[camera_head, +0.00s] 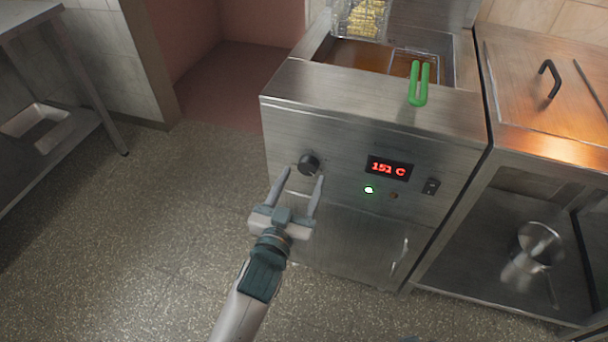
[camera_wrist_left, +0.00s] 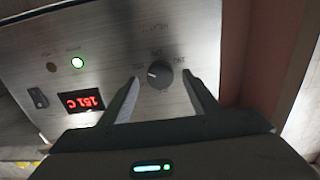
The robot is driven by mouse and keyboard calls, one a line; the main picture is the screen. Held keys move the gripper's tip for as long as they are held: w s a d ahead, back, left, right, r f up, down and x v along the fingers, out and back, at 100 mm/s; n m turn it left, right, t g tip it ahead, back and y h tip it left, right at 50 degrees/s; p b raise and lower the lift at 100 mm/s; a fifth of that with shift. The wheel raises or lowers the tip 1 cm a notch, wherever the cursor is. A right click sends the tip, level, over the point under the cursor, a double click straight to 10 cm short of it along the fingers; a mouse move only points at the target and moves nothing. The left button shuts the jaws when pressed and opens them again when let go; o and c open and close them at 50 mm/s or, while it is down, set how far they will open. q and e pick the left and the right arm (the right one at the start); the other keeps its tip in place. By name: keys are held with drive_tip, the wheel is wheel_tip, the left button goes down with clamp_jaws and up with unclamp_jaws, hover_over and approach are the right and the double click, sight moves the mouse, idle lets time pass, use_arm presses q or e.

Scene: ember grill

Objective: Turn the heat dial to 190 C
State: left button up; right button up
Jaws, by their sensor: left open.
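The heat dial (camera_head: 309,163) is a round black knob on the steel front of the fryer (camera_head: 360,110). It also shows in the left wrist view (camera_wrist_left: 159,74), with small markings around it that are too blurred to read. The red display (camera_head: 389,168) reads 151 C. My left gripper (camera_head: 302,178) is open and empty, its two fingers pointing at the panel just below the dial in the head view. In the left wrist view the dial lies between the lines of the two fingertips, and no contact is visible. My right gripper is not in view.
A green lamp (camera_head: 369,190) is lit below the display, and a black switch (camera_head: 431,187) sits right of it. A green basket handle (camera_head: 418,85) hangs over the fryer's front edge. A steel cabinet (camera_head: 545,120) stands at right. The floor at left is clear.

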use_arm(q)
drive_tip(key=shift+x, duration=1.1)
drive_tip(key=c, duration=1.1)
drive_tip(key=shift+o, duration=0.2)
